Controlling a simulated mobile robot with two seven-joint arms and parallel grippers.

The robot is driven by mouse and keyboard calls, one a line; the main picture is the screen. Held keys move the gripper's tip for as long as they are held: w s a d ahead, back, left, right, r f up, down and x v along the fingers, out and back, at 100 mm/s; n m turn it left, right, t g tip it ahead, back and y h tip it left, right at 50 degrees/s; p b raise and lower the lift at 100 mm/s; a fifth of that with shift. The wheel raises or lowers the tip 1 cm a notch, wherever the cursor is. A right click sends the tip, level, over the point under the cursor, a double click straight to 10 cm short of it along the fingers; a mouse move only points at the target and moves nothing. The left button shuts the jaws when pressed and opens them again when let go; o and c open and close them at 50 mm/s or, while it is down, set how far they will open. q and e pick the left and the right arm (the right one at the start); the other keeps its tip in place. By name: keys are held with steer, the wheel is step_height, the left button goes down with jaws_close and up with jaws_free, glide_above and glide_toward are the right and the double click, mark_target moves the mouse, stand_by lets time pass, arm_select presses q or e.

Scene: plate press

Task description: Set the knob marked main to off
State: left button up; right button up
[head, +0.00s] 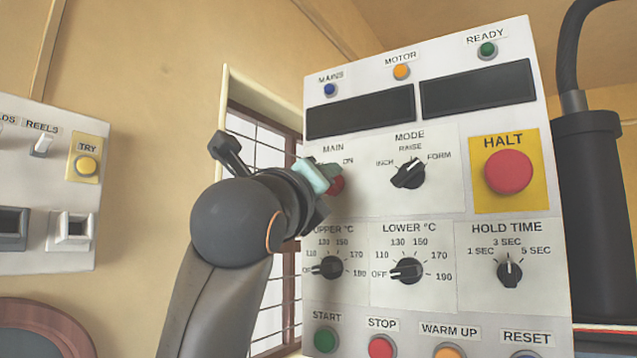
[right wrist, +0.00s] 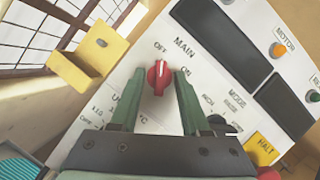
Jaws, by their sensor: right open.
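The red main knob (right wrist: 158,80) is on the panel below the label MAIN, with OFF and ON marked around it. In the right wrist view its white pointer line is turned towards OFF. In the head view the knob (head: 336,186) is partly hidden by my right gripper (head: 322,177), and the OFF label is hidden there. In the right wrist view my right gripper (right wrist: 160,72) is open, its two green fingers on either side of the knob with a gap on each side. I cannot tell whether the tips touch the panel. My left gripper is not in view.
The mode knob (head: 408,174) is right of the main knob, and the upper °C knob (head: 331,267) is below it. A red HALT button (head: 508,172) is further right. A yellow bracket (right wrist: 95,55) juts out by the panel's edge. A barred window (head: 258,150) is behind.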

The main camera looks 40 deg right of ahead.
steer(key=b+v, duration=0.4)
steer(key=v, duration=0.8)
steer(key=shift+a, duration=0.25)
steer(key=shift+s, duration=0.1)
